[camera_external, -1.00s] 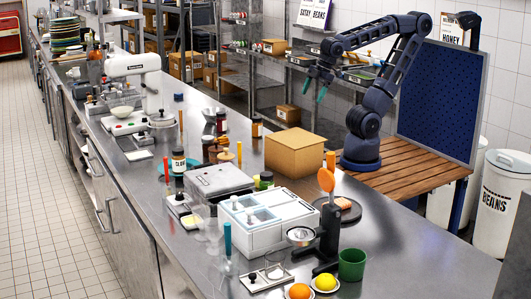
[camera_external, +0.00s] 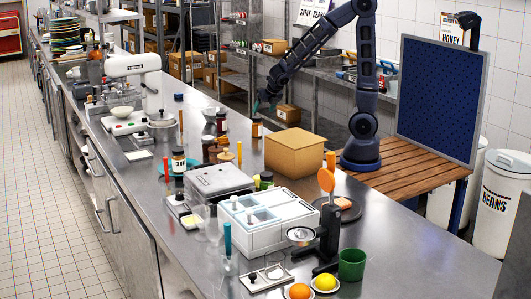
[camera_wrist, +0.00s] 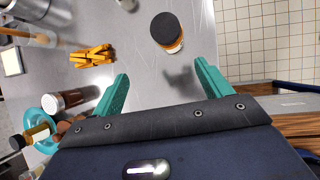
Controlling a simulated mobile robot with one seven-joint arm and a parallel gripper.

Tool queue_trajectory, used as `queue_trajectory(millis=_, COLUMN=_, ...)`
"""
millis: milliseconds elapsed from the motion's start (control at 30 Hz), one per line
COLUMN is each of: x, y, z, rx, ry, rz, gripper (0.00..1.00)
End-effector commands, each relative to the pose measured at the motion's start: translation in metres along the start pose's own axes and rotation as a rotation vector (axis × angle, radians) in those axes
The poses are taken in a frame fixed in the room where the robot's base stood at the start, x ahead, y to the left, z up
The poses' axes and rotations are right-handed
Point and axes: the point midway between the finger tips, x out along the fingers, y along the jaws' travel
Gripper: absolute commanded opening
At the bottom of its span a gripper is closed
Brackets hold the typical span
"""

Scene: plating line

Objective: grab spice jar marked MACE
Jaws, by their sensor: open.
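My gripper (camera_external: 262,103) is open and empty, with teal fingers; it hangs just above a dark-lidded jar (camera_external: 257,127) on the steel counter (camera_external: 400,240). In the wrist view my gripper (camera_wrist: 162,82) has its fingers spread wide, and a jar with a black lid and orange-and-white label (camera_wrist: 168,31) stands ahead of them, apart from both. Its label text is not readable, so I cannot tell whether it says MACE. A similar jar (camera_external: 221,124) stands to its left, and a jar labelled like CLOVE (camera_external: 178,161) stands nearer the camera.
A cardboard box (camera_external: 295,153) stands close by on the right, nearer the camera. A grey lidded container (camera_external: 217,180) and a white bin unit (camera_external: 268,222) stand further forward. In the wrist view, orange sticks (camera_wrist: 92,57) lie left of the jar.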

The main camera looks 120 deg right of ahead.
Motion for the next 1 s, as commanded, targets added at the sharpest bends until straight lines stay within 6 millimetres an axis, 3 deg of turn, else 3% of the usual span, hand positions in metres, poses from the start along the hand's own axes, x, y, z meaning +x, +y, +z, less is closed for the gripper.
queue_trajectory(millis=100, x=0.021, y=-0.009, z=0.007, rx=-0.100, ry=0.006, rz=-0.013, gripper=0.77)
queue_trajectory(millis=200, x=0.028, y=-0.012, z=0.010, rx=-0.145, ry=0.007, rz=-0.015, gripper=0.77)
queue_trajectory(millis=600, x=0.069, y=-0.014, z=0.011, rx=-0.160, ry=0.009, rz=-0.018, gripper=0.77)
queue_trajectory(millis=1000, x=0.090, y=-0.014, z=0.011, rx=-0.158, ry=0.008, rz=-0.016, gripper=0.77)
